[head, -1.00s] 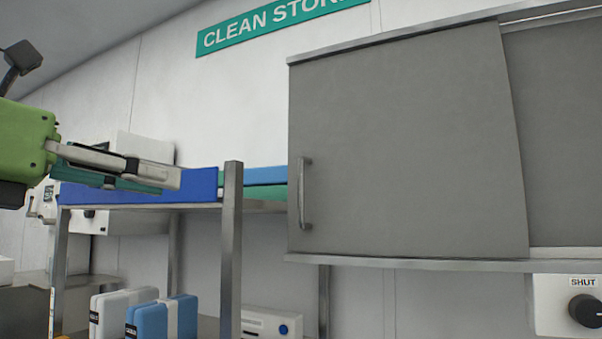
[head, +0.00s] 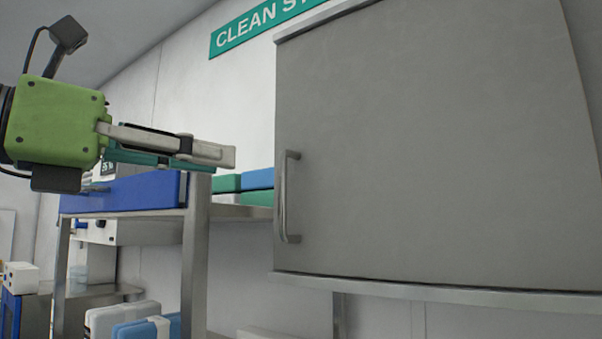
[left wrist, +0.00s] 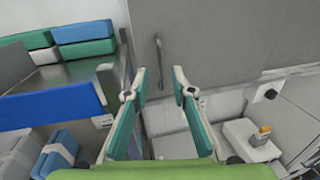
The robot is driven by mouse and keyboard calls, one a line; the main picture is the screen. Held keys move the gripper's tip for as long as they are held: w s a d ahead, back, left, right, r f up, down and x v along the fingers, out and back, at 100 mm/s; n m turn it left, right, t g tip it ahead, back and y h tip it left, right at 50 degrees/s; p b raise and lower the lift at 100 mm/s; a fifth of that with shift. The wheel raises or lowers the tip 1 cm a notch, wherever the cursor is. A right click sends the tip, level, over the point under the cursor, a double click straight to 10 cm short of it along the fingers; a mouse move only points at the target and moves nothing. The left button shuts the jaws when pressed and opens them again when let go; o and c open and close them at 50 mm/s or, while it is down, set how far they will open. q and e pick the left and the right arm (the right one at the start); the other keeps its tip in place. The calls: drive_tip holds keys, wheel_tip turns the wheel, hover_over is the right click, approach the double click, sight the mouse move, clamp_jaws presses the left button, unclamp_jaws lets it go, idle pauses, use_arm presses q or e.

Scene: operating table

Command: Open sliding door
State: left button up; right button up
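The sliding door (head: 430,150) is a large grey panel on a wall cabinet, filling the right of the head view. Its vertical metal bar handle (head: 285,197) is near its left edge. In the left wrist view the door (left wrist: 205,35) is at the top and the handle (left wrist: 158,48) lies beyond the fingers, between their directions. My left gripper (head: 225,156) is left of the handle in the head view, apart from it. In the left wrist view its two fingers (left wrist: 160,83) are spread with nothing between them. My right gripper is not in view.
A metal shelf rack (head: 195,260) with a blue bin (head: 125,193) and green and blue packs (head: 258,179) stands left of the cabinet, close below my left gripper. A green sign (head: 262,28) is on the wall above. The space before the door looks clear.

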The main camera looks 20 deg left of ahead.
sight(280, 169)
use_arm(q)
drive_tip(key=p+x, duration=0.1)
drive_tip(key=x, duration=0.1)
drive_tip(key=p+x, duration=0.1)
drive_tip(key=x, duration=0.2)
drive_tip(key=shift+w+d+r, duration=0.15)
drive_tip(key=shift+w+r, duration=0.05)
drive_tip(key=p+x, duration=0.1)
drive_tip(key=x, duration=0.4)
drive_tip(key=shift+p, duration=0.3)
drive_tip(key=shift+w+d, duration=0.3)
drive_tip(key=shift+w, duration=0.2)
drive_tip(key=shift+w+f, duration=0.1)
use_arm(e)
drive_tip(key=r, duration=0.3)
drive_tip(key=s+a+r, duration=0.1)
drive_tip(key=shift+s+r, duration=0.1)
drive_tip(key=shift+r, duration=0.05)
use_arm(q)
drive_tip(key=shift+d, duration=0.1)
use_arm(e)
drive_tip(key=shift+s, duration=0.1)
use_arm(q)
clamp_jaws()
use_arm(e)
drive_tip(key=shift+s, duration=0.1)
